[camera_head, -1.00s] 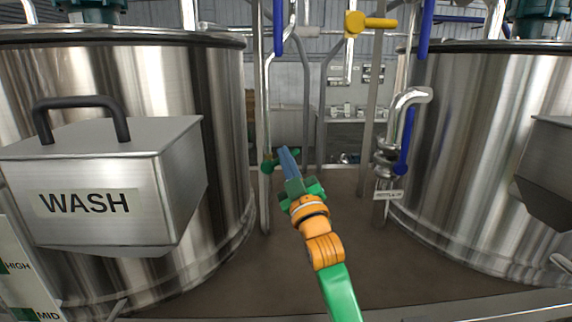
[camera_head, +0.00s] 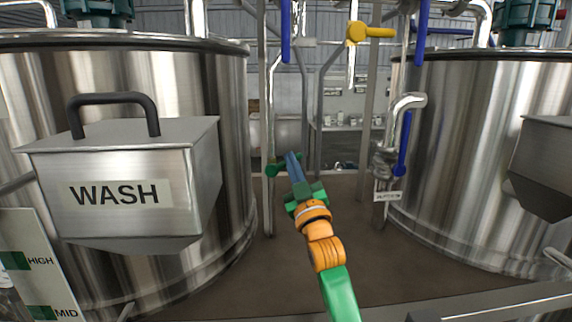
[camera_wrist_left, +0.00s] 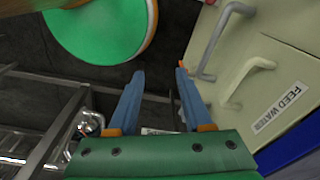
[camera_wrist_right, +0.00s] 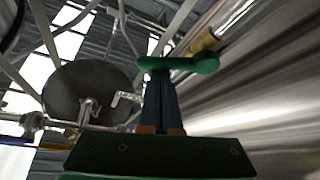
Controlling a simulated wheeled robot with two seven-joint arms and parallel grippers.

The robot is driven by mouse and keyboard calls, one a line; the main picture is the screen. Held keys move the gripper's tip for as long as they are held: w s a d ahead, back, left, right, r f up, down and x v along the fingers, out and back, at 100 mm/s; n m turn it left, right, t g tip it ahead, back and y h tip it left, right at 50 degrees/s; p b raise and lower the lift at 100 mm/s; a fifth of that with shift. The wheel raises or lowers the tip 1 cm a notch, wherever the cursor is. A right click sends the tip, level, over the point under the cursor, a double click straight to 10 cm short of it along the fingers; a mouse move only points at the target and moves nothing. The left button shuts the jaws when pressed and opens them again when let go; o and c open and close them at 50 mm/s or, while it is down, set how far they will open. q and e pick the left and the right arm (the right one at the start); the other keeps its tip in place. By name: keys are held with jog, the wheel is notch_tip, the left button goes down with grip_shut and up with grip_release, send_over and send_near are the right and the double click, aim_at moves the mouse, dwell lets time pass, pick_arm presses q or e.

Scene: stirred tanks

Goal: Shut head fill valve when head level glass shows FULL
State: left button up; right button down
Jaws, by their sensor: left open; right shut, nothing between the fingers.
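My right gripper (camera_head: 292,160) is shut and empty, reaching forward between the two steel tanks. Its blue fingertips are at a green valve handle (camera_head: 275,168) on a thin upright pipe. In the right wrist view the green handle (camera_wrist_right: 190,64) lies across just beyond the shut fingers (camera_wrist_right: 160,85); contact cannot be told. A level board (camera_head: 28,270) with green HIGH and MID marks is at lower left; its lower part is cut off, and no FULL mark is visible. My left gripper (camera_wrist_left: 158,80) is open and empty, seen only in the left wrist view, near a panel labelled FEED WATER (camera_wrist_left: 278,105).
A steel WASH box (camera_head: 120,190) with a black handle sits before the left tank (camera_head: 190,90). The right tank (camera_head: 480,120) has a blue-handled valve (camera_head: 405,140) beside it. A yellow-handled valve (camera_head: 370,30) is above. The brown floor between the tanks is clear.

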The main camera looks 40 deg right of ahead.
pick_arm(q)
jog(key=shift+a+f, duration=0.25)
jog(key=shift+a, duration=0.15)
pick_arm(e)
jog(key=shift+f, duration=0.15)
pick_arm(q)
jog(key=shift+a, duration=0.1)
pick_arm(e)
jog(key=shift+f, duration=0.1)
pick_arm(q)
jog(key=shift+f+b, duration=0.35)
jog(key=shift+b, duration=0.2)
pick_arm(e)
jog(key=shift+s+d+f, duration=0.2)
jog(key=shift+s+f, duration=0.05)
jog(key=shift+f, duration=0.45)
